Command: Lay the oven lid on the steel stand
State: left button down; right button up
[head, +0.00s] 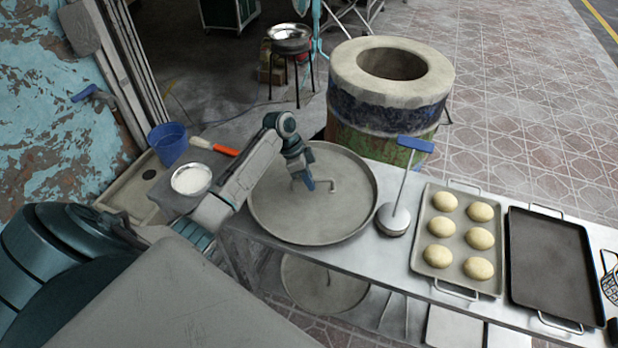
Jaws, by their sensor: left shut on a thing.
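The oven lid (285,222) is a wide round grey metal disc with a raised rim and a bar handle (330,186) in its middle. It is over the left end of the steel stand (400,262), a long metal table with a lower shelf. I cannot tell whether it rests there or hovers just above. My left gripper (310,184) is shut on the lid's handle; its fingers hide part of the bar. The barrel oven (385,118) stands behind, its round top opening uncovered. My right gripper is out of view.
Right of the lid, the stand holds a blue-handled tool (394,218), a tray (437,257) with several dough balls and a dark tray (550,262). Left are a white bowl (191,180) and a blue bucket (168,146). Another round disc (320,285) shows below.

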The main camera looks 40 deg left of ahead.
pick_arm(q)
jog(key=shift+f, duration=0.2)
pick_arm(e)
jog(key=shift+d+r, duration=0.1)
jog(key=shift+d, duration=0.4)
pick_arm(q)
jog(key=c, duration=1.5)
grip_release()
